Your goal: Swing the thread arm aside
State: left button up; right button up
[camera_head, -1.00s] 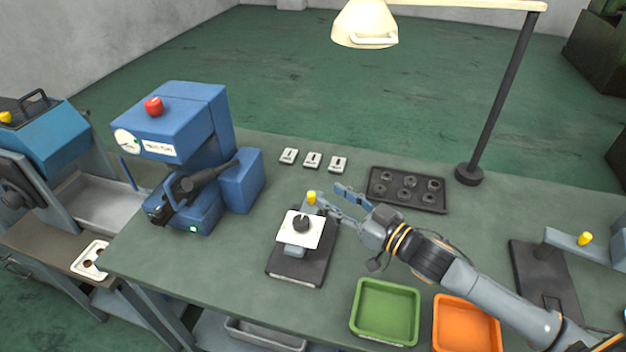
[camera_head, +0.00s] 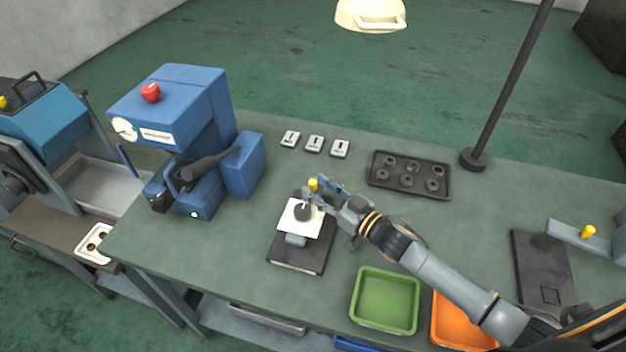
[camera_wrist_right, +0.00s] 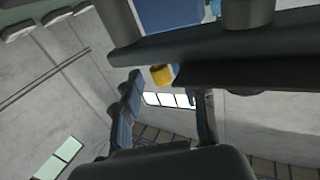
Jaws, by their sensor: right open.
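A dark-based fixture (camera_head: 300,258) stands mid-table, carrying a white plate (camera_head: 292,217) with a dark round part (camera_head: 303,212) on it. A yellow knob (camera_head: 313,184) marks its arm at the back; I take this for the thread arm, though the gripper partly hides it. My right gripper (camera_head: 318,188) is open at the yellow knob, with fingers close about it. In the right wrist view the knob (camera_wrist_right: 161,75) shows between the fingertips, below a dark bar; I cannot tell whether they touch. My left gripper is not in view.
A blue machine (camera_head: 180,130) with a red button stands left. A dark tray of ring parts (camera_head: 410,175) and a lamp post (camera_head: 490,100) stand behind right. Green (camera_head: 385,300) and orange (camera_head: 460,322) bins lie in front. A second fixture with a yellow knob (camera_head: 588,231) stands right.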

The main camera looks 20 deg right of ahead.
jog(key=shift+x, duration=1.1)
grip_shut()
